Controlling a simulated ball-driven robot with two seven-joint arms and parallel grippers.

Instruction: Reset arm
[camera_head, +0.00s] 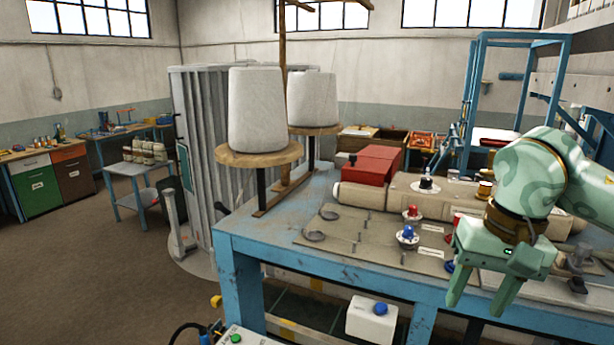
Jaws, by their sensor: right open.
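My right gripper (480,306) is at the right of the head view, at the end of my pale green arm. Its two fingers point down and stand apart with nothing between them. It hangs in front of the blue table's (335,265) front edge. My left gripper does not show.
Two white thread cones (256,110) stand on round wooden discs at the table's back left. A red box (374,165), a beige roll (362,195) and red and blue knobs (408,234) are on the table.

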